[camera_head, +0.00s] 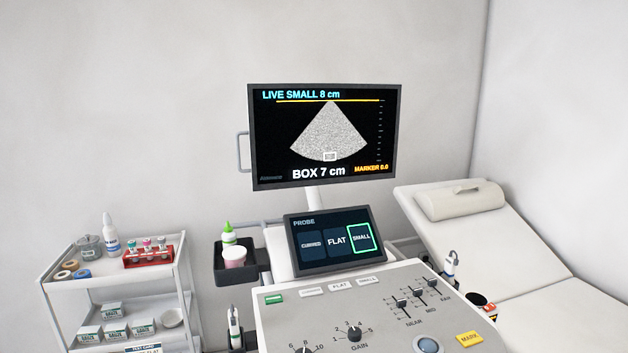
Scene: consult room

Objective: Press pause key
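The ultrasound console's grey panel (300,322) fills the lower middle of the view. It bears a green key (274,298) at its far left corner, with a label too small to read. Pale probe keys, including a FLAT key (340,286), run along the far edge. A yellow MARK key (469,339) is at the lower right. No key marked pause can be read; the panel's near part is cut off. The monitor (325,137) reads LIVE SMALL 8 cm and BOX 7 cm. Neither gripper is in view.
The touch screen (330,240) has SMALL outlined in green. Sliders (418,295), a gain knob (354,333) and a trackball (428,345) sit on the panel. A black side tray (232,268) holds a bottle and cup. A supply cart (120,300) stands left, an exam couch (500,240) right.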

